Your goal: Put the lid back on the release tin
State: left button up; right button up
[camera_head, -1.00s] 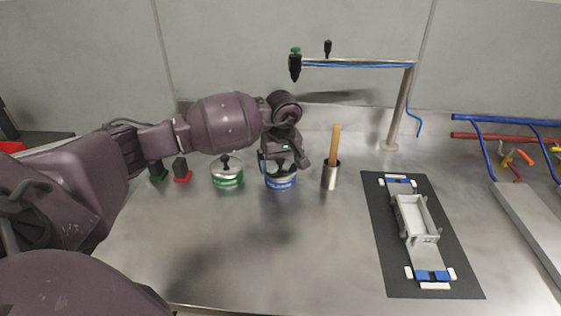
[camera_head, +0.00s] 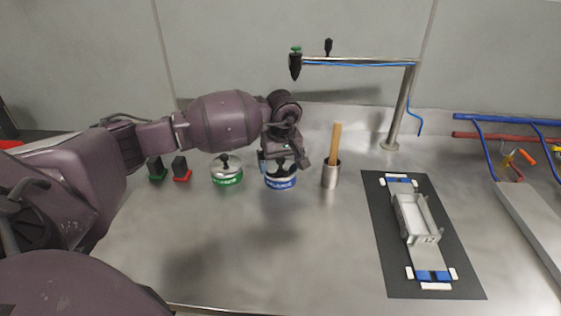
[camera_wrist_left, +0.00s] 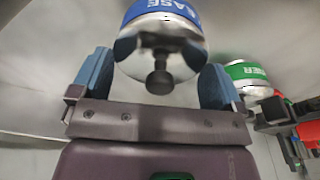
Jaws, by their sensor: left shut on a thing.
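The release tin (camera_head: 281,184) is silver with a blue band and stands upright on the bench. It also shows at the top of the left wrist view (camera_wrist_left: 165,10). Its silver lid (camera_wrist_left: 153,60) has a black knob (camera_wrist_left: 159,82) and is at the tin's top; I cannot tell whether it is fully seated. My left gripper (camera_head: 279,165) comes down over the tin from above. In the left wrist view, its two blue fingers (camera_wrist_left: 156,78) are on either side of the lid, shut on it, with the knob between them. My right gripper is not in view.
A green-banded lidded tin (camera_head: 227,174) stands close on the left, beyond it two black stamps on green and red bases (camera_head: 181,171). A metal cup with a wooden handle (camera_head: 331,174) stands close on the right. A dark mat (camera_head: 400,270) lies further right. The front bench is clear.

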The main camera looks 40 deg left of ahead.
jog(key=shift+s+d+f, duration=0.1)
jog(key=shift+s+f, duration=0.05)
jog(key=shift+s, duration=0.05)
pick_arm(q)
jog(key=o, duration=0.5)
jog(key=shift+o, duration=0.2)
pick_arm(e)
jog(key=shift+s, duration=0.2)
pick_arm(q)
jog(key=shift+r, duration=0.1)
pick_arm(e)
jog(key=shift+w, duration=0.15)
pick_arm(q)
jog(key=shift+r+p, duration=0.3)
jog(key=shift+r, duration=0.7)
jog(key=shift+r+p, duration=0.3)
jog(key=shift+r, duration=1.45)
jog(key=shift+r+p, duration=0.4)
jog(key=shift+r, duration=0.3)
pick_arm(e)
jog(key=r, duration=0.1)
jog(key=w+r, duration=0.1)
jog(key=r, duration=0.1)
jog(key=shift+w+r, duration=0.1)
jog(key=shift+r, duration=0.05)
